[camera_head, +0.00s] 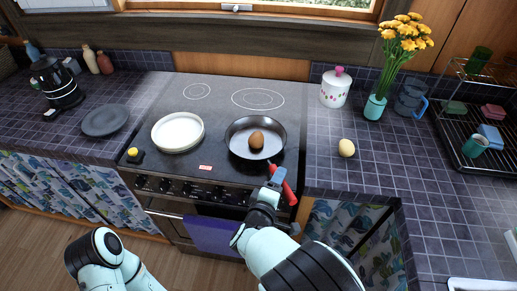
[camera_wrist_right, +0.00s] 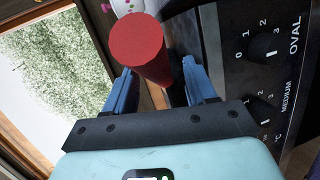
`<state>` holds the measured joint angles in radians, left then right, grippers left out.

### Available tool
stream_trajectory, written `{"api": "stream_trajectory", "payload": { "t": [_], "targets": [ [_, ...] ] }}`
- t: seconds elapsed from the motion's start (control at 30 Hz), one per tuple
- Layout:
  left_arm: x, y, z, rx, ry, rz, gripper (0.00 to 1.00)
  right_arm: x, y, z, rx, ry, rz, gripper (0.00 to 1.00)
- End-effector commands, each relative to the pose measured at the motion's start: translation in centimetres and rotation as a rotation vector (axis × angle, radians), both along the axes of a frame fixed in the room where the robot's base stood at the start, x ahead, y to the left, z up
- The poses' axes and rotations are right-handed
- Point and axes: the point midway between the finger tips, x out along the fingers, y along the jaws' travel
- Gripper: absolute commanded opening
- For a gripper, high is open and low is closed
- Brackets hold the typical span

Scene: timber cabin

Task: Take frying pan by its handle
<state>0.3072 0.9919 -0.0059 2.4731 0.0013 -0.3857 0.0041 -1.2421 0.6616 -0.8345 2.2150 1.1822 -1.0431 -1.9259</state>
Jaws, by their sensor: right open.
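The dark frying pan (camera_head: 236,143) sits on the stovetop at front right, with a brown egg-shaped item (camera_head: 256,140) in it. Its red handle (camera_head: 288,192) points toward me past the stove's front edge. My right gripper (camera_head: 274,178) is at the handle in the head view. In the right wrist view, the red handle (camera_wrist_right: 138,40) stands between the two blue fingers of the open right gripper (camera_wrist_right: 158,80), with its round end facing the camera. A gap shows beside the right finger; contact with the left finger is unclear. My left arm is at the bottom left, its gripper out of view.
A white plate-like dish (camera_head: 178,132) sits on the stove left of the pan. Stove knobs (camera_head: 192,188) line the front below. A pale yellow round item (camera_head: 346,148) lies on the tiled counter (camera_head: 345,180) to the right. A dish rack (camera_head: 483,160) stands further right.

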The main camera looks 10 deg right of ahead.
Motion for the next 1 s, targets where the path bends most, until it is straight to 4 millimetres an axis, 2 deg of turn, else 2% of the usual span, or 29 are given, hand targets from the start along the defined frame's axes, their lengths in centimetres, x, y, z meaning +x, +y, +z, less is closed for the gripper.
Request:
{"api": "stream_trajectory", "payload": {
  "t": [0.13, 0.4, 0.43, 0.5, 0.6, 1.0],
  "targets": [
    [-0.2, 0.0, -0.4, 0.0, 0.002, 0.0, 0.62, 1.4, -0.8, -0.5, 0.001, 0.0, -0.001, 0.56],
    [-0.2, 0.0, -0.4, 0.0, 0.002, 0.0, 0.62, 1.7, -0.9, -0.4, 0.001, -0.001, 0.001, 0.56],
    [-0.2, 0.0, -0.4, 0.0, 0.002, 0.0, 0.62, 1.7, -0.9, -0.4, 0.001, -0.001, 0.001, 0.49],
    [-0.2, 0.0, -0.4, 0.0, 0.002, 0.0, 0.62, 1.7, -0.9, -0.4, 0.001, -0.001, 0.001, 0.27],
    [-0.2, 0.0, -0.4, 0.0, 0.002, 0.0, 0.62, 1.7, -0.9, -0.4, 0.001, -0.001, 0.001, 0.0],
    [-0.1, 0.0, -0.2, 0.0, 0.001, 0.0, 0.62, 1.8, -0.9, 0.1, 0.003, -0.008, 0.0, 0.0]
  ]
}}
